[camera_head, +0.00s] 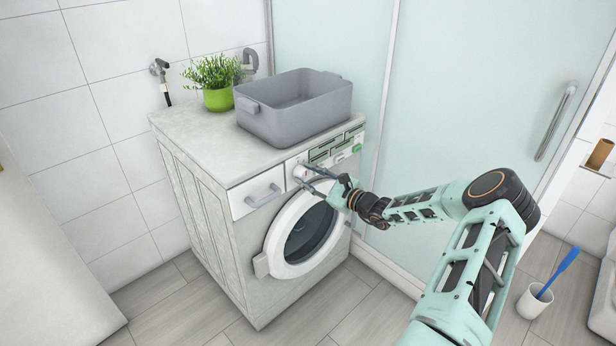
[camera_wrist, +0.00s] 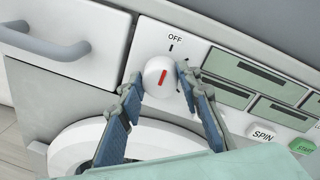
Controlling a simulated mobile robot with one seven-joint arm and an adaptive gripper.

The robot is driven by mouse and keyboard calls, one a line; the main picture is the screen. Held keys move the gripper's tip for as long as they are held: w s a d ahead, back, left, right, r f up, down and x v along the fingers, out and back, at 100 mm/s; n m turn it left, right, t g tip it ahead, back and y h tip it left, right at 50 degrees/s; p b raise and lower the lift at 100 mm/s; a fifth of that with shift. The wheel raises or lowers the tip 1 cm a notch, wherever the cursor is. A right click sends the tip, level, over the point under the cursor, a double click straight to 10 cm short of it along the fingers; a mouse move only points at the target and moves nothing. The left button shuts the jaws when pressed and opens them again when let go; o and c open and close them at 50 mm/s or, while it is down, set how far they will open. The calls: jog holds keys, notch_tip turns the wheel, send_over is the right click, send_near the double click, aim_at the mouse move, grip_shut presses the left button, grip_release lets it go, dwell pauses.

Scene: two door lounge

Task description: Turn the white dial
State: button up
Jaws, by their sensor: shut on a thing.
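The white dial (camera_wrist: 160,76) sits on the washing machine's front panel, with a red line on its face that tilts to the right of upright. An OFF mark is printed above it. In the head view the dial (camera_head: 300,173) is small and partly behind my fingers. My gripper (camera_wrist: 158,82) is shut on the dial, one finger on its left side and one on its right. My gripper also shows in the head view (camera_head: 304,176), reaching in from the right. The washing machine (camera_head: 200,200) stands against the wall.
A grey basin (camera_head: 290,125) and a plant in a green pot (camera_head: 218,99) stand on the machine's top. A drawer handle (camera_wrist: 45,42) is left of the dial. SPIN (camera_wrist: 263,134) and START (camera_wrist: 306,146) buttons are at right. The round door (camera_head: 300,240) is below. A glass shower panel (camera_head: 460,100) is behind.

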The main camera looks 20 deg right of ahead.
jog(key=shift+d, duration=0.1)
jog(key=o, duration=1.2)
jog(key=shift+c, duration=0.2)
jog(key=v, duration=1.2)
